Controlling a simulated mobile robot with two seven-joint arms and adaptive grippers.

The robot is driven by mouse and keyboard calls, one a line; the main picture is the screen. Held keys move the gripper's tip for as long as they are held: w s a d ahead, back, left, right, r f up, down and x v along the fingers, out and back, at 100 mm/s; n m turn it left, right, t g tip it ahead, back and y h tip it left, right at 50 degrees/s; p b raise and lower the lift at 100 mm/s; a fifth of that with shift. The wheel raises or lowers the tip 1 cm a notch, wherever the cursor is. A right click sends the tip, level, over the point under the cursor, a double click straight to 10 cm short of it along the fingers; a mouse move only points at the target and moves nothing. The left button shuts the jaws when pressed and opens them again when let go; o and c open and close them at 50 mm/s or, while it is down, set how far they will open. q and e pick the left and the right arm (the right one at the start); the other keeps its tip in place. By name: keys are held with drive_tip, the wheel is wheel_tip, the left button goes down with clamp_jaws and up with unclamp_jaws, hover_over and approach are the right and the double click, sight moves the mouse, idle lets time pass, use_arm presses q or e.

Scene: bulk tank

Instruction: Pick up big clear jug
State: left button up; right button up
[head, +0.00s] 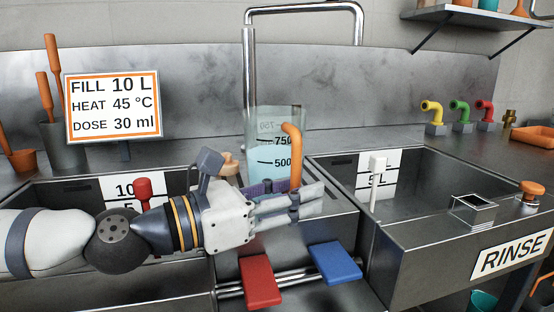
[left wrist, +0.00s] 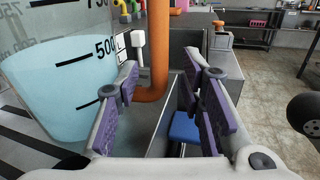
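The big clear jug (head: 274,130) stands on the metal counter between the two basins. It has black volume marks, light blue liquid and an orange handle (head: 295,150) on its right side. My left gripper (head: 300,200) is in front of the jug's lower part, fingers pointing right, hiding its base. In the left wrist view the jug (left wrist: 60,90) fills the left side. There the handle (left wrist: 158,50) shows between the open, purple-padded fingers (left wrist: 165,95), nearer the left one. I cannot tell whether a finger touches it. My right gripper is not in view.
A metal faucet (head: 249,80) rises behind the jug. Basins lie on both sides; the right one carries a RINSE sign (head: 513,247). A red pedal (head: 260,281) and a blue pedal (head: 335,262) are below in front. A FILL sign (head: 113,106) stands at back left.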

use_arm(q)
drive_tip(key=shift+w+d, duration=0.1)
clamp_jaws()
drive_tip(key=shift+r, duration=0.2)
wheel_tip(320, 180, up, 18)
drive_tip(key=p, duration=0.4)
drive_tip(key=shift+f, duration=0.1)
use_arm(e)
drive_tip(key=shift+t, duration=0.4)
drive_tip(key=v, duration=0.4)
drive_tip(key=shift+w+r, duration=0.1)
